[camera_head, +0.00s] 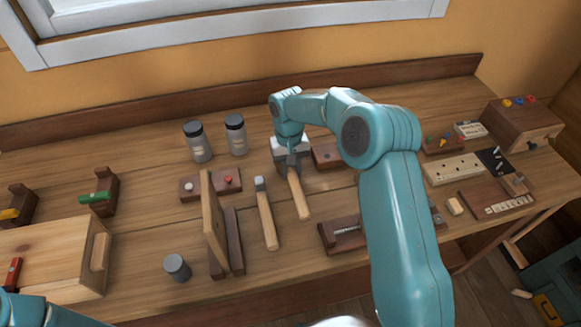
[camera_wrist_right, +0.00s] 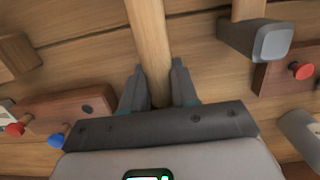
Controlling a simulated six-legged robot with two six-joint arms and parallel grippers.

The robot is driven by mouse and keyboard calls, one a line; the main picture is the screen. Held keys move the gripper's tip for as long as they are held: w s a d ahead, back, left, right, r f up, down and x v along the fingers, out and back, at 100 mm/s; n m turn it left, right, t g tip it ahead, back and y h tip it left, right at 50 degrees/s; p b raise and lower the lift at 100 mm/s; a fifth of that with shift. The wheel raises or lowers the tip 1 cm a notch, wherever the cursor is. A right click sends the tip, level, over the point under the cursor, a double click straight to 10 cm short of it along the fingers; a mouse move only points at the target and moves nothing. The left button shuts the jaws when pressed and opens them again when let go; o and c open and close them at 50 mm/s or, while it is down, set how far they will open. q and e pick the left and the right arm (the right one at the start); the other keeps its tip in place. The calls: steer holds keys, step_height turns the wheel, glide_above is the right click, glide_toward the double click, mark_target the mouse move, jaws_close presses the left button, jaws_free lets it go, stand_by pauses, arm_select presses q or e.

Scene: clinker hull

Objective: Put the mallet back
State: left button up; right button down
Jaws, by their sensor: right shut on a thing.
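My right gripper (camera_head: 293,168) is low over the middle of the bench. In the wrist view its fingers (camera_wrist_right: 159,88) are shut around a pale wooden handle (camera_wrist_right: 150,40), which I take to be the mallet's. In the head view the handle (camera_head: 300,198) slants toward the front of the bench. The tool's head is hidden behind the gripper. I cannot tell whether the handle touches the bench. A second wooden-handled tool with a grey head (camera_head: 260,184) lies just left; its head also shows in the wrist view (camera_wrist_right: 268,41). My left gripper is out of frame.
Two jars (camera_head: 198,143) (camera_head: 236,136) stand behind, and a grey cylinder (camera_head: 177,267) in front. A wooden crate (camera_head: 45,250) is left. Dark blocks (camera_head: 342,234) lie right, near my arm.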

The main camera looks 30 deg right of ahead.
steer(key=shift+w+f, duration=0.2)
steer(key=shift+w, duration=0.05)
steer(key=shift+f, duration=0.1)
steer(key=shift+s, duration=0.1)
steer(key=shift+s, duration=0.1)
steer(key=shift+f+b, duration=0.15)
steer(key=shift+b, duration=0.2)
steer(key=shift+f, duration=0.15)
steer(key=c, duration=0.8)
jaws_free()
